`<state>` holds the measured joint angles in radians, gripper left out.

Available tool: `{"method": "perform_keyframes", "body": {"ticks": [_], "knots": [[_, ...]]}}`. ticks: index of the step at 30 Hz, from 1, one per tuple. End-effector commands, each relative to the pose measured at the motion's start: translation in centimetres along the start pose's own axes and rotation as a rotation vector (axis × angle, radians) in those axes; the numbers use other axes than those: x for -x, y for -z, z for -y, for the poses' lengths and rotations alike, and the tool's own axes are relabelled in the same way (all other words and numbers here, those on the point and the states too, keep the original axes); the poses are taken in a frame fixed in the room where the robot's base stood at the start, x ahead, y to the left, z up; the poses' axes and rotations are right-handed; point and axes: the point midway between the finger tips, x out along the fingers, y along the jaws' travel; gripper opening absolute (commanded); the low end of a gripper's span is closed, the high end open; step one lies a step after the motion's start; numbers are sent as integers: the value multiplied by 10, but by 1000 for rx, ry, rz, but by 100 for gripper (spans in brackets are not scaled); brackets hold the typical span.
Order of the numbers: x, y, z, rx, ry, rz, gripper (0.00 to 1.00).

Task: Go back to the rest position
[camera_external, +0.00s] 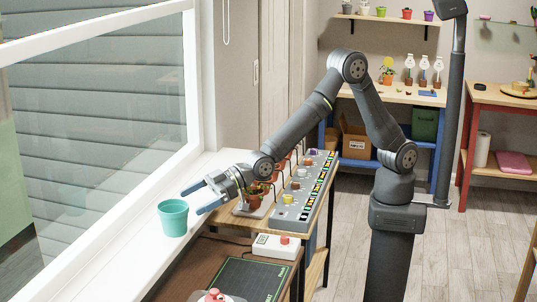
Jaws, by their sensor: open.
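My gripper (202,198) is open, its blue fingers pointing left over the windowsill. It is just above and to the right of a teal pot (173,219), which stands upright on the white sill (120,252). The fingertips look apart from the pot, though the nearer one is close to its rim in the picture. Nothing shows between the fingers. My arm reaches left from its dark column, with its elbow raised high.
Below my forearm, a grey panel (289,213) with knobs and a small potted plant (256,195) stand on a wooden table. A white box with a red button (276,246) and a dark green mat (250,281) are nearer. The window is at the left.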

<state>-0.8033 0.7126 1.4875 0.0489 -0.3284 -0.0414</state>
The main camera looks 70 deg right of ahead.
Motion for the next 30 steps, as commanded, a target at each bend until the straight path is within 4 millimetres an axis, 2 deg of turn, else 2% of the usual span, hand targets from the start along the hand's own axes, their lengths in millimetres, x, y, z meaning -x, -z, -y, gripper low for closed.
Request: {"method": "perform_keyframes", "body": {"ticks": [8, 30], "knots": [[48, 1, 0, 0, 0, -1, 100], [-76, -2, 0, 0, 0, 0, 100]]}}
